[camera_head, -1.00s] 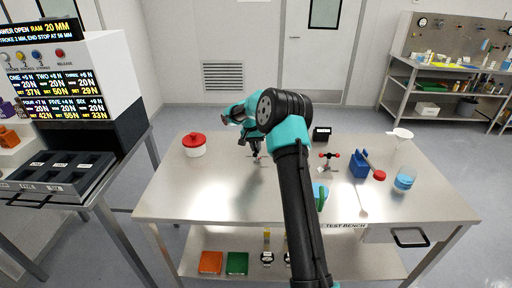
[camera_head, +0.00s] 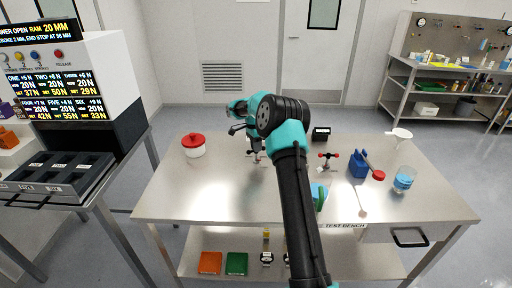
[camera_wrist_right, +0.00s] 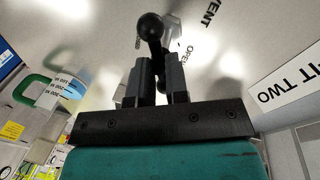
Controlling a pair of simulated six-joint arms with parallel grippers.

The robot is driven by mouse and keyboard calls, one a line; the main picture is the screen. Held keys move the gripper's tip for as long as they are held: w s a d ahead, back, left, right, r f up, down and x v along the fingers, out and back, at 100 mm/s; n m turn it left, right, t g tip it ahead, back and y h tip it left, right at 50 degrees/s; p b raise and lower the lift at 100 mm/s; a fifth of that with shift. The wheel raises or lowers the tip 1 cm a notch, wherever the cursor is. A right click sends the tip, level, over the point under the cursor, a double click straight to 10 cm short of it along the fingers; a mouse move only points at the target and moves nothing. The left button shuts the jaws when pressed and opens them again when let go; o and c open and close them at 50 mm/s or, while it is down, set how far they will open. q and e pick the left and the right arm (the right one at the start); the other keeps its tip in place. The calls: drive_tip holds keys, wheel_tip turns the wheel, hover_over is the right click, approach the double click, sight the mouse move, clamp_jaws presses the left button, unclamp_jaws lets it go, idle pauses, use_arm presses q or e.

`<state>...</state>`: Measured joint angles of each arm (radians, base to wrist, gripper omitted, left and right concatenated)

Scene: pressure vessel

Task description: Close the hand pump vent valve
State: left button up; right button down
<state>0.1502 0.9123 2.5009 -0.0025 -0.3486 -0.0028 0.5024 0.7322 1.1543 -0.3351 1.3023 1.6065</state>
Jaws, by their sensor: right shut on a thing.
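The vent valve has a black lever with a round ball knob (camera_wrist_right: 150,27), seen in the right wrist view beside a pale metal fitting (camera_wrist_right: 173,32). The words VENT and OPEN are printed on the bright surface around it. My right gripper (camera_wrist_right: 160,82) is shut on the black lever, with the knob sticking out past the fingertips. In the head view my right gripper (camera_head: 250,143) is over the back-left part of the steel test bench (camera_head: 215,198), partly hidden by my own wrist. My left gripper does not show.
On the bench are a white pot with a red lid (camera_head: 193,146), a red-handled fitting (camera_head: 328,159), a blue block (camera_head: 358,164) with a red-ended rod and a beaker of blue liquid (camera_head: 404,179). The front-left bench top is clear.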

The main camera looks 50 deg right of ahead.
drive_tip(key=m, duration=0.5)
drive_tip(key=shift+s+y, duration=0.1)
drive_tip(key=shift+y, duration=0.3)
drive_tip(key=shift+t, duration=0.3)
drive_tip(key=c, duration=1.1)
unclamp_jaws()
drive_tip(key=d+r, duration=0.1)
drive_tip(key=r, duration=0.4)
drive_tip(key=w+r, duration=0.1)
drive_tip(key=r, duration=0.5)
drive_tip(key=w+d+r, duration=0.1)
drive_tip(key=r, duration=0.5)
drive_tip(key=shift+w+d, duration=0.1)
drive_tip(key=shift+d, duration=0.2)
